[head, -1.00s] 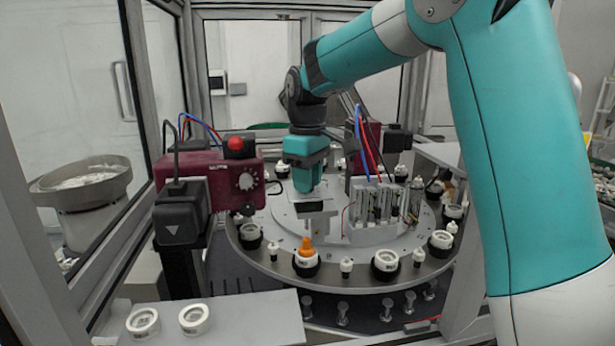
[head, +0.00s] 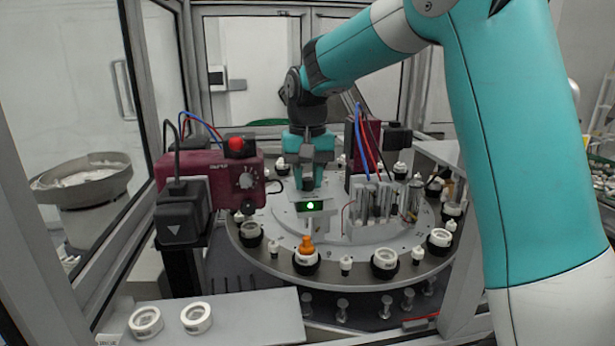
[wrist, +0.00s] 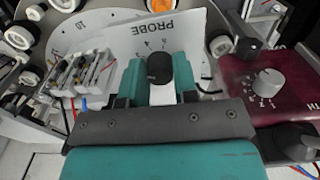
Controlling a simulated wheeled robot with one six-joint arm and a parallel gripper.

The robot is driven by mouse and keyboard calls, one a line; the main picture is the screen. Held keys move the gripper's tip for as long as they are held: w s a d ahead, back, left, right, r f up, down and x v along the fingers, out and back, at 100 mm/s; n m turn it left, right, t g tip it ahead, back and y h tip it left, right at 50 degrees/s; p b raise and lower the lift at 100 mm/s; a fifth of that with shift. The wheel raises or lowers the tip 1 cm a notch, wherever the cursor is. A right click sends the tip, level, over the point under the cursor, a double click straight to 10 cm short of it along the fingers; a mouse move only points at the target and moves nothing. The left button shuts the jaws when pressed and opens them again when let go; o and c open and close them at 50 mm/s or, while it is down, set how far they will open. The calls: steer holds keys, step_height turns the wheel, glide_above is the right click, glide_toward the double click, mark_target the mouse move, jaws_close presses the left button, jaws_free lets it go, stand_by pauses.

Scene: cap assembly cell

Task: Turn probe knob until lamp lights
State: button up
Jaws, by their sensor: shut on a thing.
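The probe knob (wrist: 157,66) is black and sits on a white plate marked PROBE (wrist: 190,28), with its scale printed beyond the knob in the wrist view. My teal gripper (wrist: 160,82) is shut on the knob, with a finger on each side. In the head view my gripper (head: 307,182) points down over the middle of the round table, and it hides the knob there. The lamp (head: 310,206) glows green on a small dark box just in front of my gripper.
A round table (head: 345,275) carries several white rings and an orange part (head: 307,244). A maroon box (head: 225,176) with its own dial (wrist: 266,83) stands at the left. Upright cylinders (head: 370,203) stand close on the right of my gripper.

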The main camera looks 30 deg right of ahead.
mark_target(307, 179)
steer(key=shift+m, duration=0.6)
steer(key=o, duration=0.9)
steer(key=shift+r, duration=0.1)
step_height(307, 179, up, 17)
steer(key=shift+r+b, duration=0.15)
steer(key=shift+b, duration=0.85)
